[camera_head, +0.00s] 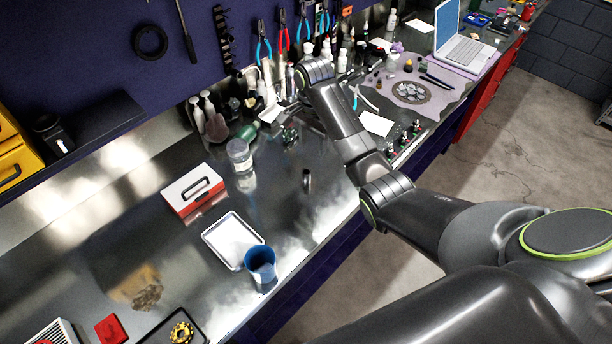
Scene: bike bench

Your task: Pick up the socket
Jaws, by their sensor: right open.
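A small dark upright cylinder (307,180), which looks like the socket, stands alone on the metal bench top. My right arm reaches over the bench from the lower right and bends down at its far end. My right gripper (291,136) is small and partly hidden by the arm; it is open, beyond the cylinder and apart from it. I cannot make out anything between its fingers. My left gripper is out of view.
A clear jar (239,155) and a red-and-white box (191,190) stand left of the cylinder. A white tray (232,241) and a blue cup (261,263) are nearer. Bottles (215,125) line the back. Bench around the cylinder is clear.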

